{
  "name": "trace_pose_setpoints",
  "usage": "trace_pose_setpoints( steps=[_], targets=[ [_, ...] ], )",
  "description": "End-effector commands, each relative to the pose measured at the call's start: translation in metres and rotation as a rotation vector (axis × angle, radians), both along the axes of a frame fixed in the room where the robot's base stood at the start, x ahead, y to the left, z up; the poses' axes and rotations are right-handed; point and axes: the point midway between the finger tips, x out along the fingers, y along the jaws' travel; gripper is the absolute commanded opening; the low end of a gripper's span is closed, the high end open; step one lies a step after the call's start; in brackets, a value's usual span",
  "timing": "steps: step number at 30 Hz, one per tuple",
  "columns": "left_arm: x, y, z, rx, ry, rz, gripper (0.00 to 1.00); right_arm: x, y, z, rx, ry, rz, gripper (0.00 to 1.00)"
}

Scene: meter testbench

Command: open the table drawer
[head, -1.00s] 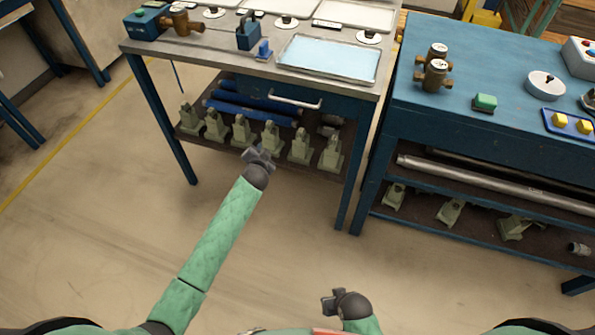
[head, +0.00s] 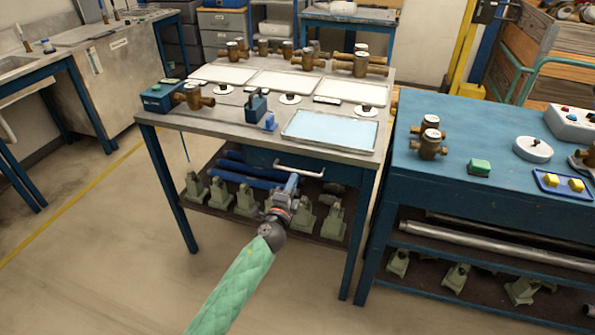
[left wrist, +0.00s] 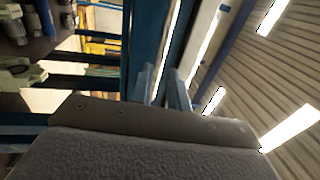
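The table drawer (head: 262,160) is a blue front under the metal tabletop of the left workbench, and it looks closed. Its pale bar handle (head: 299,169) runs along the front and is clear in the head view. My right gripper is out of view.
The workbench top (head: 220,128) carries trays, valves and a pale blue panel (head: 330,130). Its lower shelf holds several green-grey stands (head: 245,200) and blue cylinders. A blue table (head: 480,215) stands close on the right. Open floor (head: 110,270) lies to the left.

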Motion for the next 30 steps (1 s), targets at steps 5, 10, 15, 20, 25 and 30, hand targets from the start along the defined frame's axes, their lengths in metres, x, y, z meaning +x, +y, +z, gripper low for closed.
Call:
trace_pose_setpoints(
  steps=[5,10,15,20,25,30],
  targets=[
    [0.026,-0.009,0.007,-0.001,0.000,0.001,0.17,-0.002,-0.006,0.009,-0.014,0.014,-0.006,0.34],
    [0.043,-0.014,0.009,-0.003,0.001,0.000,0.17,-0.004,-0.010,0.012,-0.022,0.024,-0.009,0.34],
    [0.050,-0.016,0.010,-0.002,0.002,0.001,0.17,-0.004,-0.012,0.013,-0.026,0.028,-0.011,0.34],
    [0.050,-0.016,0.010,-0.002,0.002,0.001,0.17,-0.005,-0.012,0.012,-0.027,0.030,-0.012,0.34],
    [0.050,-0.016,0.010,-0.003,0.002,0.000,0.01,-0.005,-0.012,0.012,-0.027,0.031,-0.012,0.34],
    [0.050,-0.016,0.010,-0.003,0.002,0.000,0.00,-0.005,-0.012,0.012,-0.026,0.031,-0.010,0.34]
  ],
)
